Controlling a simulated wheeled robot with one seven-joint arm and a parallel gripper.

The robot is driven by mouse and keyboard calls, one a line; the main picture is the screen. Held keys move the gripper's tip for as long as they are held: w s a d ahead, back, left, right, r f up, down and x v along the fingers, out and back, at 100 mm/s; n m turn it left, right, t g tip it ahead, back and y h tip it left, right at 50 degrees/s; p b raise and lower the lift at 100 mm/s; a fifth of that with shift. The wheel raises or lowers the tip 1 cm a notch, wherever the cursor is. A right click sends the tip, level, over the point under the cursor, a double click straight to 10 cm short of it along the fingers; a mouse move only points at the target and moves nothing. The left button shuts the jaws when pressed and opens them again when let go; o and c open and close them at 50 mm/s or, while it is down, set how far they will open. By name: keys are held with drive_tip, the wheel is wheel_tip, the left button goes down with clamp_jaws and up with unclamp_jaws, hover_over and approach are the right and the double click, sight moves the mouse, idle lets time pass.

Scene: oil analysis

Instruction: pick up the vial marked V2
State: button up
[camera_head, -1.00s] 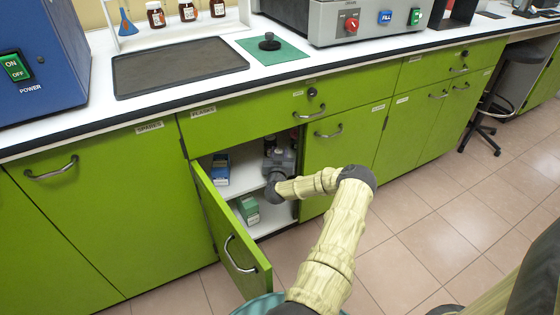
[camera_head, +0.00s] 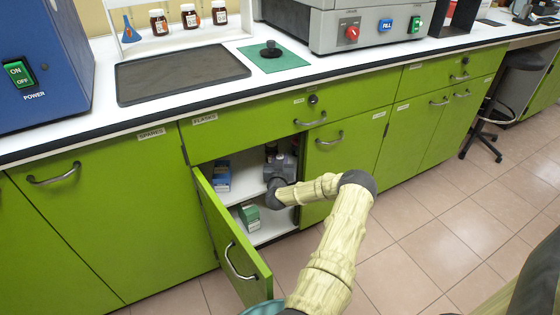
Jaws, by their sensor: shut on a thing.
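My gripper (camera_head: 273,160) is inside the open green cupboard (camera_head: 243,158), just above the front of its upper shelf and near the right side. It is shut on a small dark thing (camera_head: 271,148) that looks like a vial; it is mostly hidden behind the gripper. The fingertips are hard to make out, and no V2 mark can be read at this size.
The cupboard door (camera_head: 233,245) stands open toward me, left of my arm. A blue box (camera_head: 222,177) is on the upper shelf and a green box (camera_head: 249,214) on the lower one. The counter edge (camera_head: 240,108) overhangs above.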

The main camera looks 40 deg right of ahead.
sight(279, 157)
wheel_tip(279, 157, up, 4)
drive_tip(key=shift+a+r+p, duration=0.1)
drive_tip(key=shift+p, duration=1)
drive_tip(key=f+p+v, duration=0.1)
drive_tip(key=p+v, duration=0.4)
drive_tip(key=v, duration=1.3)
drive_tip(key=shift+r, duration=0.1)
